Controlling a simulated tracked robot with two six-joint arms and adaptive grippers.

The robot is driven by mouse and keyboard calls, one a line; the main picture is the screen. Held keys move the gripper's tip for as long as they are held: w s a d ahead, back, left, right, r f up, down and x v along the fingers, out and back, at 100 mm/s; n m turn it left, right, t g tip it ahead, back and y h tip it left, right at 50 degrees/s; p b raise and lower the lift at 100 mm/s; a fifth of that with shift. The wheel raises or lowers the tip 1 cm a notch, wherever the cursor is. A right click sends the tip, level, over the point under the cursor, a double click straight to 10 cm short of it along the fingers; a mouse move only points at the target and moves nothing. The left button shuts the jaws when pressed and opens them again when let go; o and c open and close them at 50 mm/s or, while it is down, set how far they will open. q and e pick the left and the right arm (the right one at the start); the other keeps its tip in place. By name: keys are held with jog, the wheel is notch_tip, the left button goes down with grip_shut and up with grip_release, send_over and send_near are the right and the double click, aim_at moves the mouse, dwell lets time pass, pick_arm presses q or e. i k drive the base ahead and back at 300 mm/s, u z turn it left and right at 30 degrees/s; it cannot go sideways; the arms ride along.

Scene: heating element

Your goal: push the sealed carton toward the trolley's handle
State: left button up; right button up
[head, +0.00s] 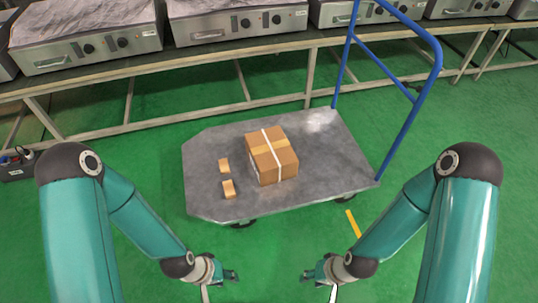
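The sealed carton (284,165) is a brown box with light tape across its top. It sits near the middle of the grey trolley deck (222,204). The trolley's blue handle (408,125) rises at the deck's right end, with bare deck between it and the carton. My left gripper (236,275) is in front of the trolley's near edge, apart from the carton. My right gripper (306,276) is to its right, also clear of the trolley. Both grippers are small in the view, and their finger opening is hard to make out. Neither shows anything held.
Two small brown blocks (229,189) lie on the deck left of the carton. A long bench (230,62) with several metal heating units (237,22) runs behind the trolley. A dark box with cables (17,165) is at the far left. Green floor around the trolley is mostly clear.

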aim_at(272, 157)
jog(key=z, duration=0.05)
jog(key=k, duration=0.5)
jog(key=u, duration=0.7)
jog(key=i, duration=1.95)
jog(key=z, duration=0.5)
